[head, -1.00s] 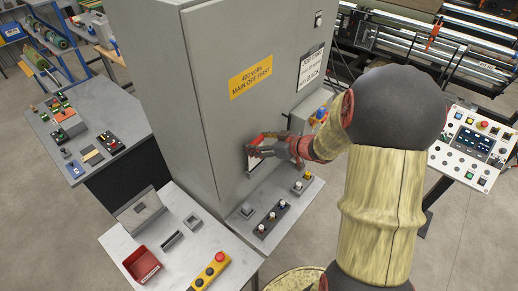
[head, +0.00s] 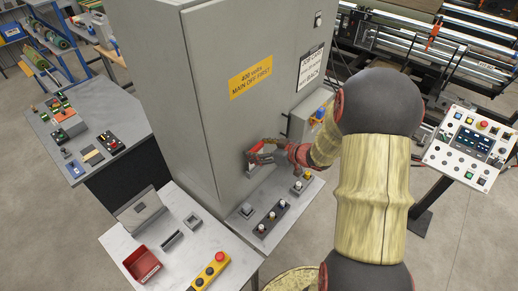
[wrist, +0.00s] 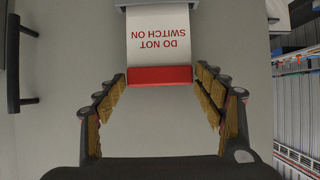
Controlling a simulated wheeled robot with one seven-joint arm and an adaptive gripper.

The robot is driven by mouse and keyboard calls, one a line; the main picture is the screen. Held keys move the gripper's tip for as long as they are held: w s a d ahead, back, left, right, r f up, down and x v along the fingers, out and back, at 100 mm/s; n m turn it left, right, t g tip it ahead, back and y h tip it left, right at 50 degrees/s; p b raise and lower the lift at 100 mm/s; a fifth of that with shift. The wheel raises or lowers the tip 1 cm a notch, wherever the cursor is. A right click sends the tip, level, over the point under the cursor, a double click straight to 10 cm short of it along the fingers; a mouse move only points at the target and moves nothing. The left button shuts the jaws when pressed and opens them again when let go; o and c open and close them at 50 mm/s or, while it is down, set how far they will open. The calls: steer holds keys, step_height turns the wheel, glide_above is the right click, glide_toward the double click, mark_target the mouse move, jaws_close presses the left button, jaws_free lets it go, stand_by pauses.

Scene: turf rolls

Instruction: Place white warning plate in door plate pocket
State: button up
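The white warning plate (wrist: 160,35) shows in the wrist view with red upside-down text "DO NOT SWITCH ON" and a red band at its near end. Its far end meets a grey holder, the door plate pocket (wrist: 158,3), at the top edge; how deep it sits is cut off. My gripper (wrist: 161,76) is open, with a fingertip on each side of the red band and small gaps between. In the head view my gripper (head: 256,159) is at the lower part of the grey cabinet door (head: 232,125); the plate is mostly hidden there.
A shelf with several switches (head: 268,220) lies below my gripper. A table with a red tray (head: 141,264) stands at the front left. A black handle (wrist: 14,65) is left in the wrist view.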

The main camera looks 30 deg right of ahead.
steer(key=shift+o, duration=1.1)
steer(key=shift+s+d+r, duration=0.1)
steer(key=shift+s+r, duration=0.05)
steer(key=shift+r, duration=0.15)
steer(key=v, duration=1.1)
step_height(320, 180, up, 15)
steer(key=w+m+h, duration=0.1)
steer(key=m+h, duration=0.2)
steer(key=h, duration=0.6)
steer(key=s+a+m+g+y, duration=0.1)
steer(key=s+a+g+y, duration=0.3)
steer(key=s+a, duration=1.5)
steer(key=shift+s+a+f+g+y, duration=0.35)
steer(key=shift+a+g, duration=0.2)
steer(key=shift+g, duration=0.35)
steer(key=shift+w, duration=0.1)
